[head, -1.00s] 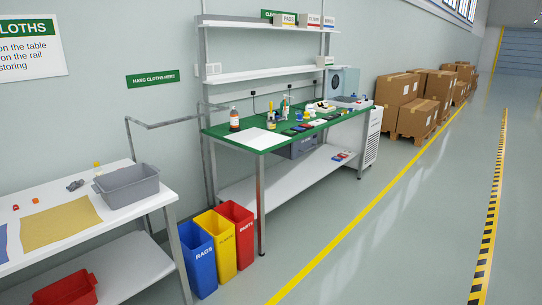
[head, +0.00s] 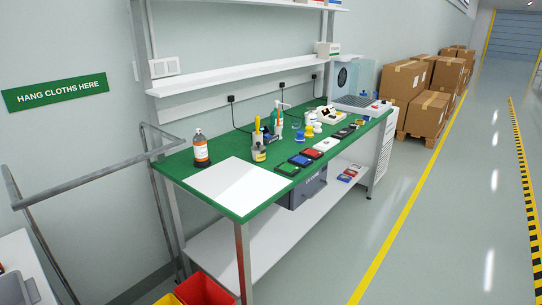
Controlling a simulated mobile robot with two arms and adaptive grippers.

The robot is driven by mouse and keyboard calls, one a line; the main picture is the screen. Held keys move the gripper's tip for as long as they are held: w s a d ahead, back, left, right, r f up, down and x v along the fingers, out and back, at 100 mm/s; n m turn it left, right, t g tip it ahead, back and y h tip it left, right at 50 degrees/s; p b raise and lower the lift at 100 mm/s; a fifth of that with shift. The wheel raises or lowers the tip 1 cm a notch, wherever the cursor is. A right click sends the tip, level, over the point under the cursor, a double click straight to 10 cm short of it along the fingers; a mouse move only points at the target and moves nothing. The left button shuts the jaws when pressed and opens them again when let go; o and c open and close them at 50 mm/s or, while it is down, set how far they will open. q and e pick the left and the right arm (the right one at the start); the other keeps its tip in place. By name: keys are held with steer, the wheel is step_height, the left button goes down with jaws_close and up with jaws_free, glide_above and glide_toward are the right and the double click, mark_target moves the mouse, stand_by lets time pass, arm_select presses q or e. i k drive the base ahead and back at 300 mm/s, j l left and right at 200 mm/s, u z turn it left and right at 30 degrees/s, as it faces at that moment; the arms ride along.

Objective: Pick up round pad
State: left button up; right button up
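The green-topped workbench (head: 178,164) stands ahead, with small items across its far half. Neither of my grippers is in view.
A metal rail (head: 95,176) juts out at left. Red (head: 205,290) and yellow bins stand below. Cardboard boxes (head: 425,112) stand at the back. The floor at right is clear.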

mark_target(300, 138)
steer(key=i+z, duration=0.15)
steer(key=i, duration=0.3)
steer(key=i+j+z, duration=0.15)
steer(key=i, duration=0.3)
